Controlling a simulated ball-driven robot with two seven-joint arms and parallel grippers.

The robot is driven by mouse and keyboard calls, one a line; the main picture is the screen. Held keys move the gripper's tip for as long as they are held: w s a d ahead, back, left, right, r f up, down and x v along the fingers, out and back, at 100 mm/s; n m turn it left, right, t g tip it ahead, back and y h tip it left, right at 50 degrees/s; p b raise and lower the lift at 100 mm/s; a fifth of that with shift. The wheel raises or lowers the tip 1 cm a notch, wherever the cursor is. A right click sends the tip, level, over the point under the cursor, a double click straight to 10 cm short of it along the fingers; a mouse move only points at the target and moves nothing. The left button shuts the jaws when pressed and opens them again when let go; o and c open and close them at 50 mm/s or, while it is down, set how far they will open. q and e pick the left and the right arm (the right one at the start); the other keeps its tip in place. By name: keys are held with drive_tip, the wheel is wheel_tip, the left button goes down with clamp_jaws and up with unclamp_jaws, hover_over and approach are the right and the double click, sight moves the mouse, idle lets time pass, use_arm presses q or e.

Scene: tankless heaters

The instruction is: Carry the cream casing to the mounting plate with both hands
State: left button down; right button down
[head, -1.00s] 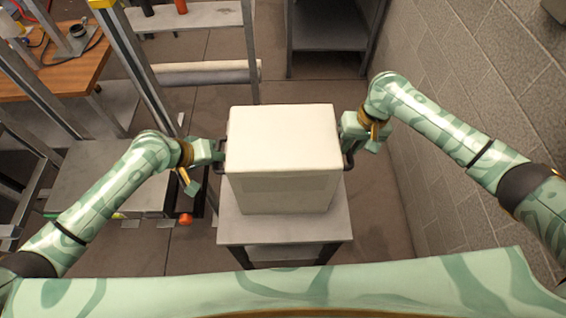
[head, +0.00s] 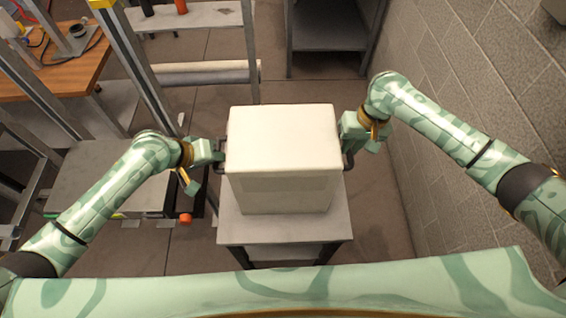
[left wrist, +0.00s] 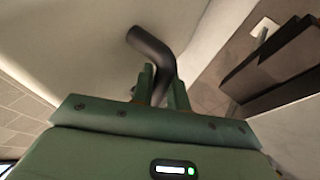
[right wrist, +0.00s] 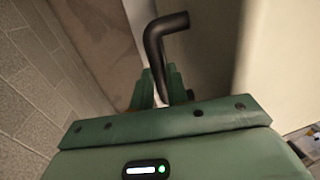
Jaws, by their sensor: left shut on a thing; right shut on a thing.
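The cream casing (head: 282,145) is a large box in the middle of the head view, over a small grey stand (head: 285,230). I cannot tell whether its underside touches the stand. My left gripper (head: 219,153) is shut on the black handle on the casing's left side. That handle (left wrist: 150,45) shows bent between the fingers (left wrist: 162,88) in the left wrist view. My right gripper (head: 347,147) is shut on the right handle, a black bent bar (right wrist: 155,50) between the fingers (right wrist: 160,88) in the right wrist view. I cannot make out the mounting plate.
A block wall (head: 470,90) runs close along the right. Metal frame posts (head: 150,80) and a wooden bench (head: 65,70) stand at the left. A grey shelf unit (head: 330,30) is at the back. Open floor lies behind the casing.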

use_arm(q)
drive_tip(key=shift+w+r, duration=0.1)
use_arm(e)
drive_tip(key=shift+w+d+r, duration=0.1)
drive_tip(key=shift+r, duration=0.05)
